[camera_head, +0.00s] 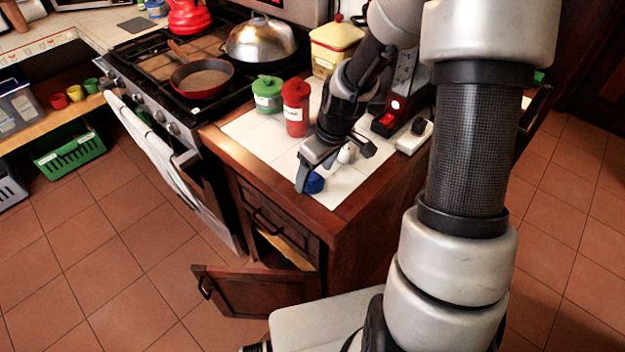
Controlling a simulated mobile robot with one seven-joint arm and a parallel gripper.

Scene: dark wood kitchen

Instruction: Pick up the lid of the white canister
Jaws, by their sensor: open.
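My gripper (335,164) is open over the front part of the white-tiled counter top, with one finger on the left and one on the right. A small rounded white object (347,153) shows between the fingers, close to the right finger; I cannot tell whether it is the white canister or its lid. A small blue object (315,183) sits low beside the left fingertip, partly hidden by it. I cannot tell whether either finger touches anything.
A green canister (267,95) and a red canister (296,108) stand left of my gripper. A yellow container (335,47) stands behind. A stove with a red pan (203,79) is at the left. A white power strip (414,137) lies right. A cabinet door (255,292) hangs open below.

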